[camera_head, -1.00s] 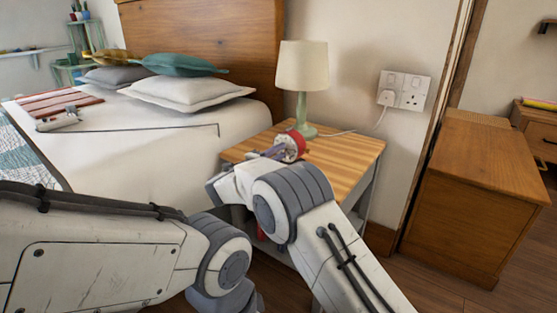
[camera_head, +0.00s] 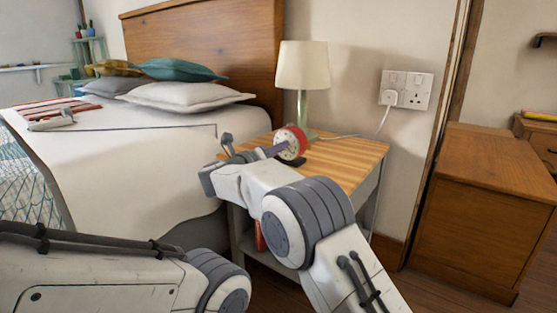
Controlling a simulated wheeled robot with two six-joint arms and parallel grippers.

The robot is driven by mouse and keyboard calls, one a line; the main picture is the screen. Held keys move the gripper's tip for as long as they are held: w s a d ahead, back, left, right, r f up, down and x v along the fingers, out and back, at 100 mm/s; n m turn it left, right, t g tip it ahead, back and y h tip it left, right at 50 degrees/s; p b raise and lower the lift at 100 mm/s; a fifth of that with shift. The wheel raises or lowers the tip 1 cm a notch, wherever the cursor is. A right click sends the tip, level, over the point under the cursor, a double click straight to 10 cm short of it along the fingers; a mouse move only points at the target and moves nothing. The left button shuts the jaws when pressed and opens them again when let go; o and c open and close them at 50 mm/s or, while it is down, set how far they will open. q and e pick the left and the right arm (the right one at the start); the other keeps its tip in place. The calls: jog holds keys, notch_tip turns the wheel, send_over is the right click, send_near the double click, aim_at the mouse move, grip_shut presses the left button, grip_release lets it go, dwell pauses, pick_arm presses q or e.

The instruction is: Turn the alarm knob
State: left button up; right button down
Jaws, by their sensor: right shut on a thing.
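The alarm clock (camera_head: 293,137), red with a pale face, is on the wooden bedside table (camera_head: 345,163), in front of the lamp. My right gripper (camera_head: 276,149) reaches it from the left, with its fingertips against the clock's face. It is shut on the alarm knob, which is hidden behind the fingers. My left arm crosses the bottom left, and its gripper is out of view.
A lamp with a green base (camera_head: 302,105) stands close behind the clock. The bed (camera_head: 150,165) lies left of the table. A wooden cabinet (camera_head: 470,230) stands at right, past a door frame. A wall socket (camera_head: 407,90) is above the table.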

jog(key=shift+f+m+b, duration=0.1)
jog(key=shift+m+b, duration=0.9)
jog(key=shift+m, duration=0.1)
jog(key=c, duration=0.7)
grip_release()
jog(key=b+v, duration=0.4)
jog(key=v, duration=0.6)
jog(key=shift+s+a, duration=0.1)
jog(key=shift+s, duration=0.1)
